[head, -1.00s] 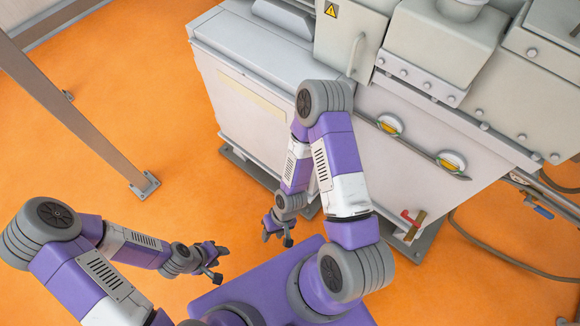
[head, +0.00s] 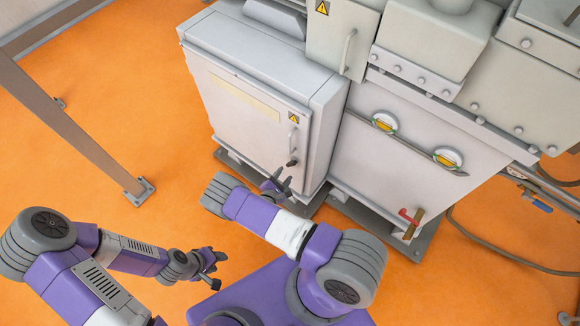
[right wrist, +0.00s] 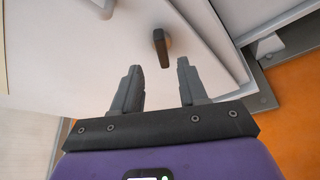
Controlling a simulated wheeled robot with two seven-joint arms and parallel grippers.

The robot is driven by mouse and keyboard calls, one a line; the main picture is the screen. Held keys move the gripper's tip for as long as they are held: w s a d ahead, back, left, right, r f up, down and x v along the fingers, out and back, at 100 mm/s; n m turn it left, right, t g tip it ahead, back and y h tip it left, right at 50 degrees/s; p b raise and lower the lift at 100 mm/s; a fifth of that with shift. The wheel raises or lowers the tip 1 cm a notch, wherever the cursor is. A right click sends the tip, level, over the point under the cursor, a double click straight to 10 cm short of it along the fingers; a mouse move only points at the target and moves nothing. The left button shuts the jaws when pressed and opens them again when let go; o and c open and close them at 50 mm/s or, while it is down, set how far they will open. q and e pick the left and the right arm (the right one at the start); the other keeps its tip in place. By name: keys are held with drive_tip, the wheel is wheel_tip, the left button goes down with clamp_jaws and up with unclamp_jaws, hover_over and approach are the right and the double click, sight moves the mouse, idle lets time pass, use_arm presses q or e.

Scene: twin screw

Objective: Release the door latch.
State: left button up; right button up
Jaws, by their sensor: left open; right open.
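The light grey cabinet door (head: 235,115) is closed. Its dark latch (head: 292,162) sits near the door's right edge, below a vertical handle (head: 293,138). In the right wrist view the latch (right wrist: 161,48) is a small black lever, pointing roughly up and down in the picture. My right gripper (head: 278,180) is open and empty, just in front of the latch. In the right wrist view the latch lies just beyond the gap between the fingertips (right wrist: 158,66), apart from both. My left gripper (head: 219,270) is open and empty over the floor, far from the door.
A metal post (head: 80,125) stands at the left. The orange floor between post and cabinet is clear.

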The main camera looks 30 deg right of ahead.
sight(291, 166)
drive_tip(key=b+x, duration=0.2)
drive_tip(key=x, duration=0.5)
drive_tip(key=shift+s, duration=0.15)
clamp_jaws()
